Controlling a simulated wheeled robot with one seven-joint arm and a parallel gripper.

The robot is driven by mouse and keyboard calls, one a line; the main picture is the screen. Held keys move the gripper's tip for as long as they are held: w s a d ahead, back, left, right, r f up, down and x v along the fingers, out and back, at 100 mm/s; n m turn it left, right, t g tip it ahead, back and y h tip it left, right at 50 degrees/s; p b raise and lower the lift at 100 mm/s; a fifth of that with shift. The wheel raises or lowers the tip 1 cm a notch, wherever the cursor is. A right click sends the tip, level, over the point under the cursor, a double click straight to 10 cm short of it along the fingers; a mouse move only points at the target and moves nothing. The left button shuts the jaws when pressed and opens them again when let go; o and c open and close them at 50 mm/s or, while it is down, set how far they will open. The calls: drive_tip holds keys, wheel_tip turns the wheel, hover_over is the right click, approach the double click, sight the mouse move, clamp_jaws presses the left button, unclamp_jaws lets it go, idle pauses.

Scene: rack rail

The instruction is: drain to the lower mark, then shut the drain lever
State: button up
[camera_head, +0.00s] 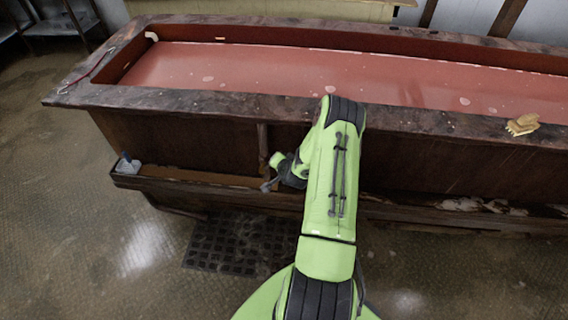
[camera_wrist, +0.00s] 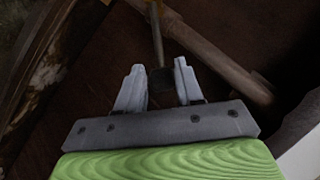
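The tank (camera_head: 190,101) is a long dark wooden trough with a red interior. Pale spots dot the red surface inside, and I cannot make out a level mark. My gripper (camera_head: 267,186) is low at the tank's front side, partly hidden by my arm in the head view. In the wrist view my gripper (camera_wrist: 161,82) has its two grey fingers close on either side of the dark end of the drain lever (camera_wrist: 156,38), a thin brownish rod. The fingers appear to touch that end on both sides. The lever is hidden in the head view.
A ledge (camera_head: 195,176) runs along the tank's front, with a small bluish-white object (camera_head: 128,164) at its left end. A yellow sponge-like object (camera_head: 522,124) lies on the right rim. A dark grate (camera_head: 235,245) lies on the floor. The floor at left is clear.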

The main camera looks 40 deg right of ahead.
drive_tip(key=v, duration=0.9)
drive_tip(key=shift+s+r, duration=0.1)
drive_tip(key=shift+r, duration=0.05)
idle(7.0)
